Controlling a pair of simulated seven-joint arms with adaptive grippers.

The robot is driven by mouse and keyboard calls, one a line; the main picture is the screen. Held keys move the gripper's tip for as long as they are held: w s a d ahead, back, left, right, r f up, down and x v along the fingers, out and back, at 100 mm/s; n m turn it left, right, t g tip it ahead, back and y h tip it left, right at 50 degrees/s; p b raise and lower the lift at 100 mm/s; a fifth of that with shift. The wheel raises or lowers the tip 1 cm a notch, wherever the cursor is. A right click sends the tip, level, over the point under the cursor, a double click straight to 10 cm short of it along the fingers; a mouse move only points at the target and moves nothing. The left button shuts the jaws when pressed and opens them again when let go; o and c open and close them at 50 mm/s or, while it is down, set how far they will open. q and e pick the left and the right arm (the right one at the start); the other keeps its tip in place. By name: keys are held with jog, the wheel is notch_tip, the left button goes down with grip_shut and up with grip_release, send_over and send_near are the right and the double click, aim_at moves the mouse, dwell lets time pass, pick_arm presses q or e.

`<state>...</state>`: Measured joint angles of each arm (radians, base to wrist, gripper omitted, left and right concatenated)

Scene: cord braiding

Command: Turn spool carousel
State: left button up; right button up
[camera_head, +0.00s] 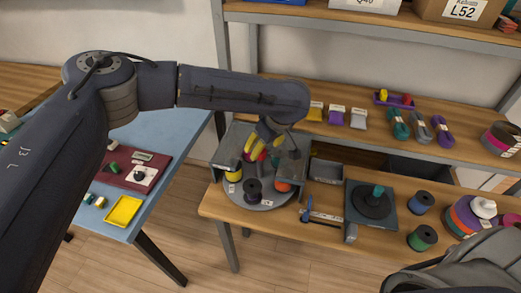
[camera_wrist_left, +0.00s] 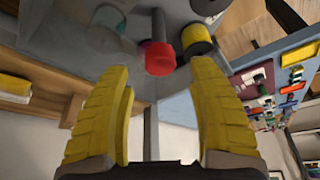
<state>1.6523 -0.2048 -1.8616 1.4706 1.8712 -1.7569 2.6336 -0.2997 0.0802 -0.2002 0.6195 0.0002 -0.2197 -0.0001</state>
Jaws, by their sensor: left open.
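The spool carousel is a round grey plate (camera_head: 277,199) on the wooden table, below the hand in the head view. It carries a black spool (camera_head: 253,190) at the front, a yellow spool (camera_head: 234,173) at left and an orange spool (camera_head: 283,185) at right. My left gripper (camera_head: 262,142), with yellow fingers, reaches over the back of the carousel and hides part of it. In the left wrist view its fingers (camera_wrist_left: 160,110) are spread apart with nothing between them. A red-ended peg (camera_wrist_left: 160,58) and a yellow-rimmed spool (camera_wrist_left: 197,40) lie beyond the fingertips.
Grey panels (camera_head: 230,142) stand behind the carousel. A grey tray (camera_head: 326,170), a blue-handled tool (camera_head: 308,211) and a dark square stand (camera_head: 371,205) are to its right. Loose spools (camera_head: 422,238) stand farther right. A blue table (camera_head: 180,122) with a yellow tray (camera_head: 123,211) is at left.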

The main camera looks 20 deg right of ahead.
pick_arm(q)
jog(key=v, duration=0.7)
jog(key=shift+r, duration=0.3)
jog(key=shift+s, duration=0.1)
jog(key=shift+d, duration=0.1)
